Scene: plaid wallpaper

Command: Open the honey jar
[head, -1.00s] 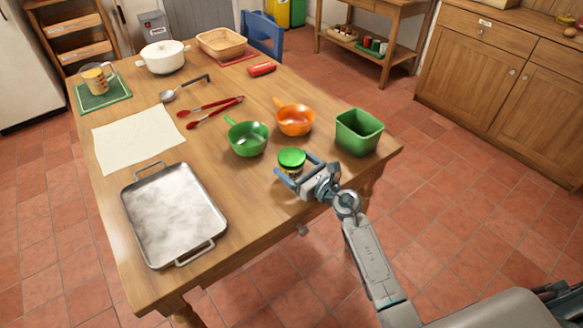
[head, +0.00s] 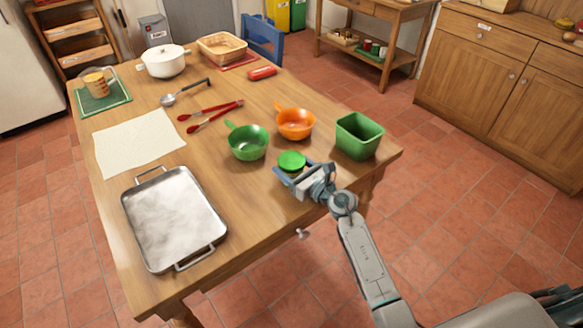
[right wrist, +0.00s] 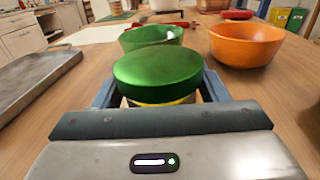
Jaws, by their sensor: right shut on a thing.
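The honey jar with its green lid (head: 291,160) stands near the table's right front edge. In the right wrist view the lid (right wrist: 158,74) is large and in front of the palm, with a yellow band of the jar just below it. The lid sits on top of the jar; I cannot tell whether it is loose. My right gripper (head: 289,172) is around the jar, with a blue finger on either side, shut on it below the lid. Most of the jar's body is hidden by the gripper and lid. My left gripper is not in view.
A green bowl (head: 247,143), an orange bowl (head: 294,124) and a green bin (head: 360,136) stand close behind the jar. A metal tray (head: 174,222) lies at left, with red tongs (head: 212,114) farther back. The table between tray and jar is clear.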

